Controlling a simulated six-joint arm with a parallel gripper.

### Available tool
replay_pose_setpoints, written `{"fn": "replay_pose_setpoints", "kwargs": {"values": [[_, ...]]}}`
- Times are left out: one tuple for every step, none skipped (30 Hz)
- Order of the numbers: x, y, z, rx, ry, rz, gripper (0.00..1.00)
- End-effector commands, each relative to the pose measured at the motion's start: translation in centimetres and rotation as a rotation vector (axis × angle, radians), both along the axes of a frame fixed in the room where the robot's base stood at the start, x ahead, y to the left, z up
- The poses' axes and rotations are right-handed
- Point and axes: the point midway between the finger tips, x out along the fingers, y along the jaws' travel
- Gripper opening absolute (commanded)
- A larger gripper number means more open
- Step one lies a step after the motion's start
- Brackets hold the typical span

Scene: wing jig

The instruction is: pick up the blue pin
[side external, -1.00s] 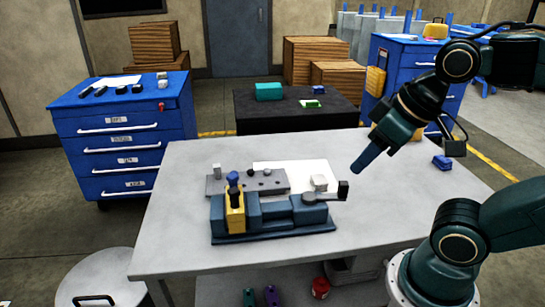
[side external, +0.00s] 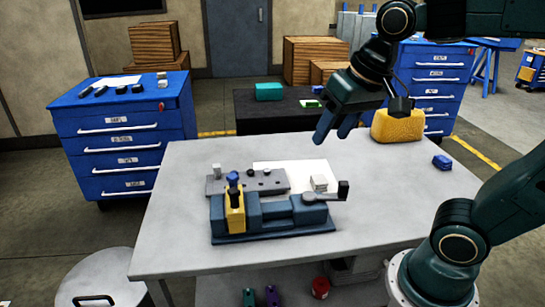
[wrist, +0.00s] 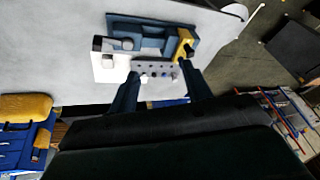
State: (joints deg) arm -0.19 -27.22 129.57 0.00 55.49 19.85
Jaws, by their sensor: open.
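The blue pin's round top (side external: 233,177) shows in the side view, above a black part at the yellow block (side external: 236,212) of the dark blue jig (side external: 275,228). I cannot tell whether it stands in the block or behind it. My gripper (side external: 332,137) is open and empty, in the air above the back right of the worktable, well to the right of the pin. In the wrist view its fingers (wrist: 160,90) are spread, with the jig (wrist: 150,35) and yellow block (wrist: 184,44) beyond them.
A grey holed rack (side external: 214,186) with small pins lies behind the jig. A white sheet (side external: 290,167) and a small pale block (side external: 319,183) are beside it. A blue block (side external: 442,162) is at the right; a yellow object (side external: 397,127) is near the back right edge. The table (side external: 380,190) is clear right of the jig.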

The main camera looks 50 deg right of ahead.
Motion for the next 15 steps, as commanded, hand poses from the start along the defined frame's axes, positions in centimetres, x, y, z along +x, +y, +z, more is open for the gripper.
{"fn": "replay_pose_setpoints", "kwargs": {"values": [[1.2, 0.0, 0.2, 0.017, 0.018, -0.042, 0.49], [1.8, 0.0, 0.3, 0.027, 0.028, -0.068, 0.49], [2.6, 0.0, 0.5, 0.04, 0.039, -0.104, 0.49], [3.3, 0.1, 0.5, 0.05, 0.048, -0.131, 0.49], [3.9, 0.1, 0.6, 0.06, 0.057, -0.157, 0.49], [4.7, 0.1, 0.7, 0.072, 0.068, -0.194, 0.49], [5.4, 0.1, 0.7, 0.08, 0.077, -0.221, 0.49], [6.0, 0.1, 0.7, 0.089, 0.086, -0.248, 0.49], [6.9, 0.1, 0.7, 0.101, 0.098, -0.284, 0.49], [7.5, 0.1, 0.7, 0.109, 0.105, -0.312, 0.49], [8.2, 0.2, 0.6, 0.116, 0.114, -0.339, 0.49], [9.0, 0.2, 0.5, 0.127, 0.126, -0.376, 0.49], [9.7, 0.2, 0.4, 0.134, 0.134, -0.403, 0.49], [10.3, 0.2, 0.3, 0.141, 0.143, -0.431, 0.49], [11.2, 0.2, 0.1, 0.15, 0.153, -0.468, 0.49]]}}
